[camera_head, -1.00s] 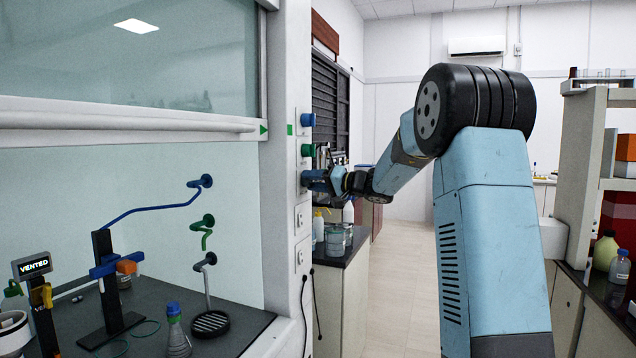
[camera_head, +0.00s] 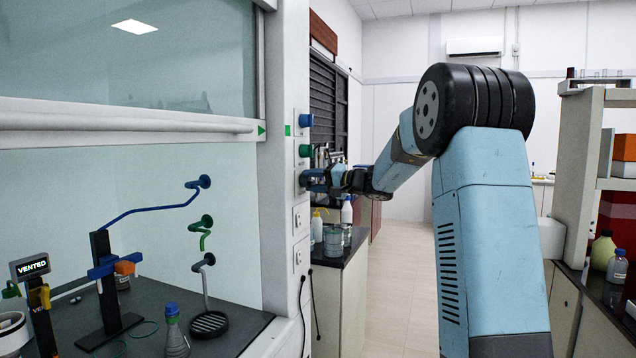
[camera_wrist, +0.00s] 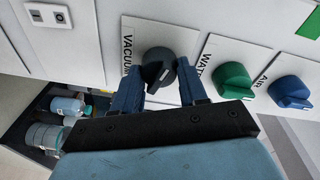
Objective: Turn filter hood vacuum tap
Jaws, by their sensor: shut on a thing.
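The vacuum tap is a dark grey round knob (camera_wrist: 172,56) on a white plate labelled VACUUM, on the fumehood's side post. In the wrist view the two blue fingers of my gripper (camera_wrist: 167,74) stand on either side of its raised grip, shut on it. In the head view my gripper (camera_head: 318,181) reaches the post below the blue and green taps. There the vacuum tap is mostly hidden behind the fingers.
The green water tap (camera_wrist: 234,80) and blue air tap (camera_wrist: 290,91) sit beside the vacuum tap in a row. A bench with bottles and tins (camera_head: 333,240) stands just beyond the post. The hood (camera_head: 212,250) at left holds a stand and a flask (camera_head: 174,330).

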